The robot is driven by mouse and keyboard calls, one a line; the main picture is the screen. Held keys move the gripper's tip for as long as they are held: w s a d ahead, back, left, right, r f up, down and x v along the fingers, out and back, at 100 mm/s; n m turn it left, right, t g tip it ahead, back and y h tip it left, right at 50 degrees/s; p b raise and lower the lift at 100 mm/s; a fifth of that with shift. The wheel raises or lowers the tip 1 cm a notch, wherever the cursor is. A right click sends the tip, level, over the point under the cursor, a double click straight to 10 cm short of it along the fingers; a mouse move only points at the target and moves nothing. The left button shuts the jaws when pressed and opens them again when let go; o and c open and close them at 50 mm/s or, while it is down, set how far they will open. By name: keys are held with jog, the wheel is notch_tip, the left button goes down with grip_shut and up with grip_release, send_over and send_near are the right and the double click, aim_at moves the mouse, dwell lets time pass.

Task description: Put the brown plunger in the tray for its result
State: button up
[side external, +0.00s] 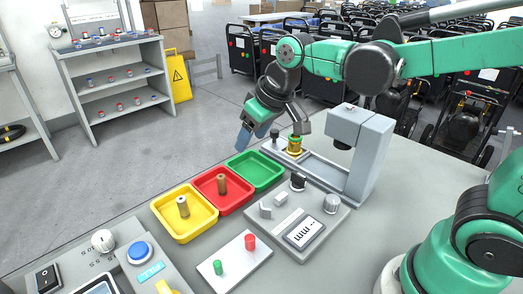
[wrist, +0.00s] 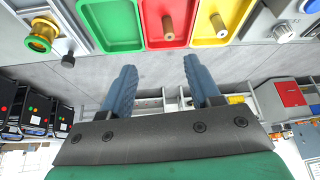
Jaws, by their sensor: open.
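A brown plunger (side external: 222,184) stands upright in the red tray (side external: 209,197); it also shows in the wrist view (wrist: 168,27). A paler tan plunger (side external: 183,207) stands in the yellow tray (side external: 200,228), also seen in the wrist view (wrist: 220,25). The green tray (side external: 256,171) is empty. A brass-coloured part (side external: 295,146) sits on the test fixture. My gripper (side external: 251,138) is open and empty, above and behind the green tray. In the wrist view its two blue fingers (wrist: 162,75) are spread apart with nothing between them.
The grey test stand (side external: 372,150) rises right of the trays. In front of it is a meter box with a display (side external: 303,233). A plate with green and red buttons (side external: 235,258) lies nearest the yellow tray. A control console (side external: 122,262) stands at the left front.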

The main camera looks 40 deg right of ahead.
jog(key=s+d+f+m+t, duration=0.1)
jog(key=s+d+f+t, duration=0.1)
jog(key=s, duration=0.5)
jog(key=shift+s+d+m+h, duration=0.3)
jog(key=shift+s+d+h, duration=0.1)
jog(key=shift+d, duration=0.25)
dwell(0.4)
